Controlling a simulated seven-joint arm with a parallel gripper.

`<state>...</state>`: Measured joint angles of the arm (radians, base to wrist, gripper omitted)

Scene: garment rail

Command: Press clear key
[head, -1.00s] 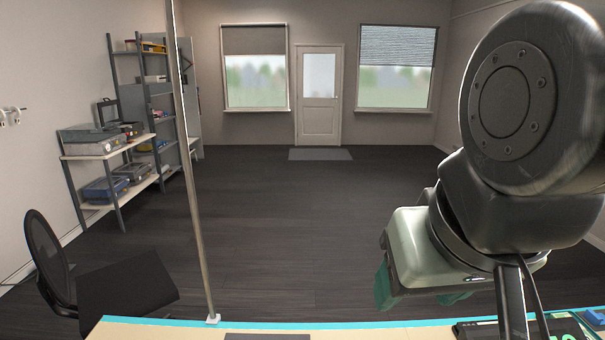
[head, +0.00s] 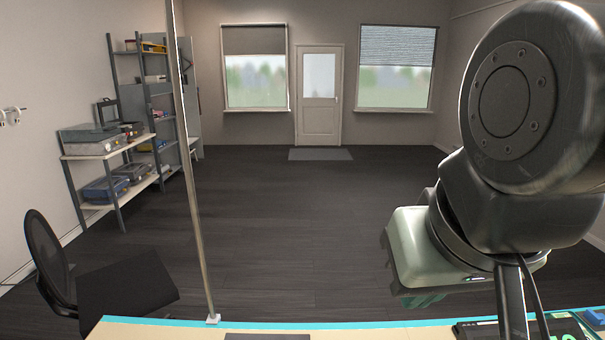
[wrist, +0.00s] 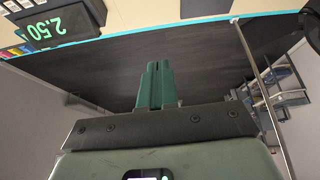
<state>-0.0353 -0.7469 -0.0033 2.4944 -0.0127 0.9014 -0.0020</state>
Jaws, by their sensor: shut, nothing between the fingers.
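A dark device with a lit green display reading 2.50 (wrist: 42,30) shows upside down at the upper left of the wrist view. Part of a dark device with green digits also shows at the bottom right of the head view (head: 478,330), partly behind my arm. I cannot make out a clear key in either view. My gripper (wrist: 156,68) is shut and empty, its two green fingers together, pointing over the dark floor beyond the table edge. In the head view the gripper (head: 422,300) hangs past the table's far edge, left of the device.
The pale table (head: 380,334) has a turquoise edge. A thin metal pole (head: 195,180) rises from its far left. Small coloured blocks (wrist: 15,52) lie near the display. A black chair (head: 110,285) and shelves (head: 115,165) stand at left. The floor ahead is open.

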